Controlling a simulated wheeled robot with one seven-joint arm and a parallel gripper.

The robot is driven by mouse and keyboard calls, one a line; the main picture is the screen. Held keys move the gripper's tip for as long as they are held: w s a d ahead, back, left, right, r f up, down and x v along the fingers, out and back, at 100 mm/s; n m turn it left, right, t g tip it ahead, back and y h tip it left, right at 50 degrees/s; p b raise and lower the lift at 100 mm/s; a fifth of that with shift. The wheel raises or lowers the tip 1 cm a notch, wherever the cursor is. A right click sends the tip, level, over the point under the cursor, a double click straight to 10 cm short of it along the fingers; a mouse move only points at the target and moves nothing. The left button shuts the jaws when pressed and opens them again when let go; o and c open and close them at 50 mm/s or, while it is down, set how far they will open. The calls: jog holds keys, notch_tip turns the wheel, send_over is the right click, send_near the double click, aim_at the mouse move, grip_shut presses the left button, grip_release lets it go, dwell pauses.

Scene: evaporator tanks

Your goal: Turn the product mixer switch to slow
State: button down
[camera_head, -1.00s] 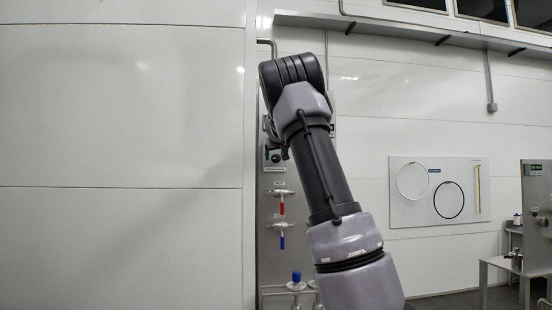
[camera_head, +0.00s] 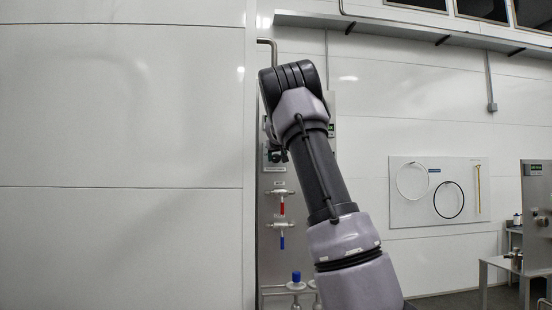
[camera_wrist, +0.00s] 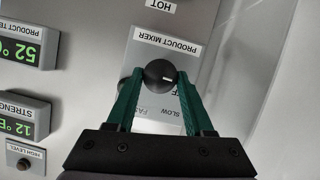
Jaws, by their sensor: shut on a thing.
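The product mixer switch (camera_wrist: 159,73) is a round dark knob with a small white mark toward its right side in the wrist view. It sits on a grey plate (camera_wrist: 146,50) labelled PRODUCT MIXER. SLOW and FAST labels show below the knob between my fingers, and another label is partly hidden by the right finger. My gripper (camera_wrist: 160,78) has green fingers, one on each side of the knob, and is shut on it. In the head view my gripper (camera_head: 277,153) is small and dark against the steel panel (camera_head: 268,211), and the switch cannot be made out.
Digital displays (camera_wrist: 27,46) and a HIGH LEVEL button (camera_wrist: 23,162) lie left of the switch in the wrist view. A large white wall (camera_head: 120,150) stands left of the panel.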

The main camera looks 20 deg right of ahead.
jog(key=shift+d, duration=0.1)
jog(key=m+y, duration=0.1)
jog(key=m, duration=0.1)
jog(key=shift+s+d+m+t+y, duration=0.1)
jog(key=shift+d+m+t+y, duration=0.2)
jog(key=shift+m+y, duration=0.1)
jog(key=shift+m+t+y, duration=0.4)
jog(key=shift+m+y, duration=0.5)
jog(key=shift+m, duration=0.6)
jog(key=shift+a+f, duration=0.1)
jog(key=shift+c, duration=1.5)
grip_release()
jog(key=v, duration=1)
jog(key=shift+s, duration=0.45)
